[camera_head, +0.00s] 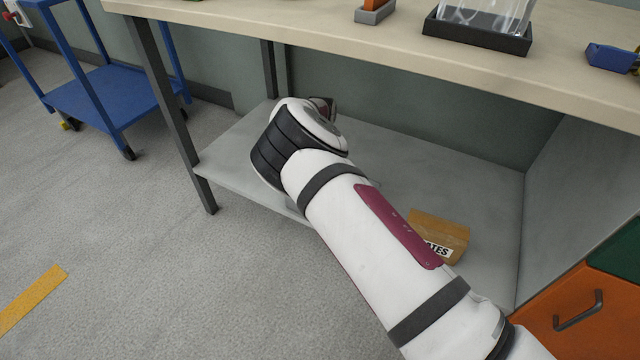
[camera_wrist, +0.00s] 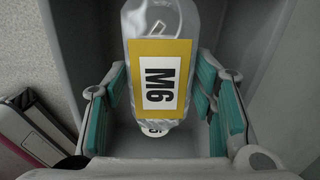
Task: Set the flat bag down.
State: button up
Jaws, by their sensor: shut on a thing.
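The flat bag (camera_wrist: 155,28) is clear plastic with a yellow-edged white label reading M6. It fills the middle of the wrist view, between the teal-padded fingers of my gripper (camera_wrist: 163,88). My gripper is shut on it. In the head view my forearm reaches in over the lower shelf (camera_head: 235,150) under the workbench, and the arm hides both the gripper and the bag. Whether the bag touches any surface cannot be told.
A cardboard box (camera_head: 445,230) sits on the shelf, partly behind my arm. The workbench top (camera_head: 330,40) overhangs the shelf and carries a black tray (camera_head: 478,38) and a blue bin (camera_head: 608,57). An orange drawer (camera_head: 570,305) stands right, a blue cart (camera_head: 110,95) left.

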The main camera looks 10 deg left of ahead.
jog(key=shift+r, duration=0.15)
jog(key=shift+f, duration=0.4)
jog(key=shift+f, duration=0.25)
jog(key=o, duration=1.2)
jog(key=shift+o, duration=0.2)
notch_tip(320, 180, up, 9)
jog(key=p, duration=0.3)
jog(key=shift+f, duration=0.1)
